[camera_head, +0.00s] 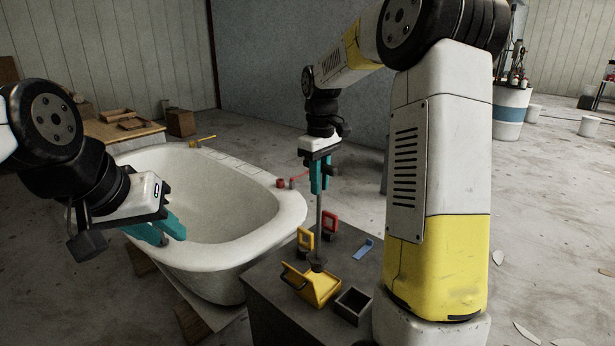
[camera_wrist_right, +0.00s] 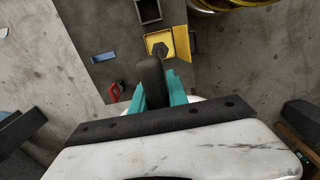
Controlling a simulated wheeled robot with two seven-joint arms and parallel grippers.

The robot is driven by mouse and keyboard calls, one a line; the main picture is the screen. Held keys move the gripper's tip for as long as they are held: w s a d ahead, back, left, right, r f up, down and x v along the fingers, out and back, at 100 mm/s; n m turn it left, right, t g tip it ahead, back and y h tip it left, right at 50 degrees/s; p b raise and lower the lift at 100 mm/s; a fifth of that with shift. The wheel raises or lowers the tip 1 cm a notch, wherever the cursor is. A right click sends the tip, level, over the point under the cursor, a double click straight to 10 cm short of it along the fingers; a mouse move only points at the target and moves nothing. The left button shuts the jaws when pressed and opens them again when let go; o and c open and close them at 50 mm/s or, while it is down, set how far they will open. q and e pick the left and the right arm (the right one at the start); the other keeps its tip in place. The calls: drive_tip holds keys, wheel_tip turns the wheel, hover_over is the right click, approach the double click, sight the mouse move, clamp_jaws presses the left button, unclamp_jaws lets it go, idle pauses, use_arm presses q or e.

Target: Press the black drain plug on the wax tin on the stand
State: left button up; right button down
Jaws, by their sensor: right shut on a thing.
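My right gripper (camera_head: 319,184) is shut on the upper part of a long, thin grey rod (camera_head: 319,222) held upright above the stand (camera_head: 275,297). The rod has a black foot (camera_head: 316,263), apparently the drain plug, at the yellow wax tin (camera_head: 318,290). I cannot tell whether they touch. In the right wrist view, a dark handle (camera_wrist_right: 150,82) sits between the teal fingers, and a dark hexagonal piece (camera_wrist_right: 158,50) shows over the tin (camera_wrist_right: 181,43). My left gripper (camera_head: 161,233) is open and empty at the white tub's near left rim.
The white tub (camera_head: 285,218) stands left of the stand. On the stand are a red frame (camera_head: 330,219), a yellow frame (camera_head: 305,238), a blue piece (camera_head: 363,249) and an open dark box (camera_head: 353,304). A wooden table (camera_head: 95,130) stands behind the tub.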

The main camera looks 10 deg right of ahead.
drive_tip(key=shift+f, duration=3.2)
